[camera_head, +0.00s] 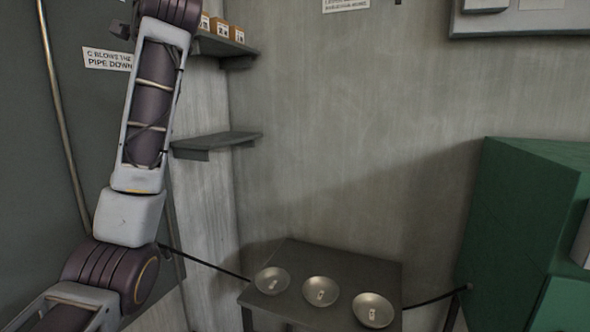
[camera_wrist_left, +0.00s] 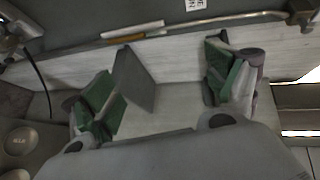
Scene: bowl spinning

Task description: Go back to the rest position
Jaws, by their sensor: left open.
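My left arm (camera_head: 145,120) rises bent along the left of the head view, and its gripper end is mostly cut off at the top. In the left wrist view my left gripper (camera_wrist_left: 165,92) is open, with its two green-padded fingers wide apart and nothing held. Three shallow metal bowls stand upright in a row on a small dark table (camera_head: 290,250): a left bowl (camera_head: 271,281), a middle bowl (camera_head: 320,291) and a right bowl (camera_head: 373,310). They are well below and right of my raised arm. My right gripper is not in view.
A wall shelf (camera_head: 228,47) with small orange-and-white boxes (camera_head: 220,28) is close to my raised arm. A lower, empty shelf (camera_head: 215,142) juts out below it. A green cabinet (camera_head: 520,220) stands at the right. The air above the bowls is clear.

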